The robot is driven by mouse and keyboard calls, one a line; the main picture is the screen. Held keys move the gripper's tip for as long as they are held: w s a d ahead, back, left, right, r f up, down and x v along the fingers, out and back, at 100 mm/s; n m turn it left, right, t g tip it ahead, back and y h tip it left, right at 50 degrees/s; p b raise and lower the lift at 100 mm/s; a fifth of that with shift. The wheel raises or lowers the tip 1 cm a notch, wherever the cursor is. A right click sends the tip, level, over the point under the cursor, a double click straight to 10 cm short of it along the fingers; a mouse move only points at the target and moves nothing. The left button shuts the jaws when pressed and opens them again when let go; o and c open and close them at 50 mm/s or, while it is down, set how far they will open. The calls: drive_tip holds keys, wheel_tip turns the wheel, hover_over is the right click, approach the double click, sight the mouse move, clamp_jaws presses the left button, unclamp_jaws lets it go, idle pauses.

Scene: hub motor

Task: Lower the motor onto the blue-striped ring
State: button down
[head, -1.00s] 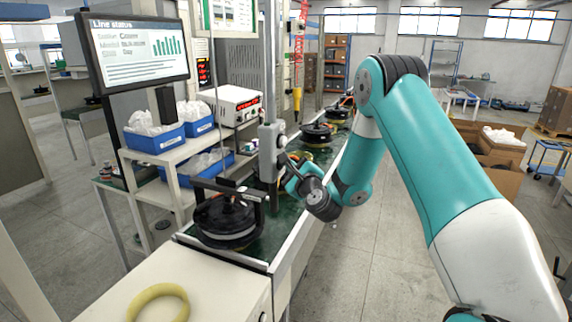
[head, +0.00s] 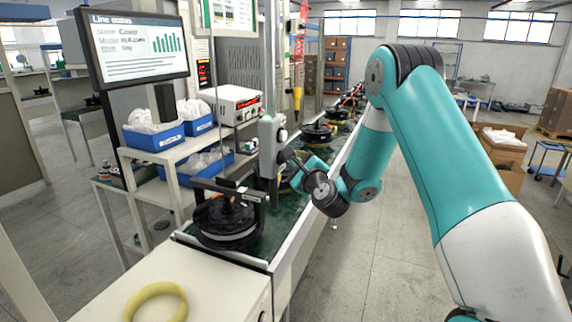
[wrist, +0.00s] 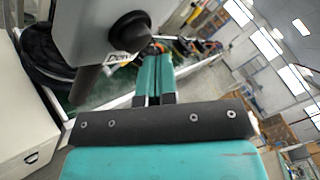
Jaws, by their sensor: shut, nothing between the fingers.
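A black round motor (head: 224,218) sits low under a dark bracket on the green bench; it also shows partly in the wrist view (wrist: 45,62). I cannot make out a blue-striped ring in either view. A grey control box (head: 270,145) stands on the post beside the motor; in the wrist view it fills the upper left (wrist: 85,30). A black button (wrist: 130,28) is on it, with a label reading "Down" (wrist: 121,58). My gripper (head: 287,156) is shut and empty, close to the box's right side. Its fingers (wrist: 156,50) show beside the label; contact cannot be told.
A yellow ring (head: 156,302) lies on the white cabinet (head: 215,293) in front. More motors (head: 317,133) stand along the line behind. Shelves with blue bins (head: 155,138) and a monitor (head: 135,50) are at the left. Open floor (head: 385,240) lies right of the bench.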

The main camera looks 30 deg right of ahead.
drive_tip(key=shift+s+d, duration=0.2)
drive_tip(key=shift+b, duration=0.35)
drive_tip(key=s+d+b, duration=0.1)
drive_tip(key=s+b, duration=0.1)
drive_tip(key=b, duration=0.1)
drive_tip(key=s+d+b, duration=0.2)
drive_tip(key=b, duration=0.1)
idle(0.9)
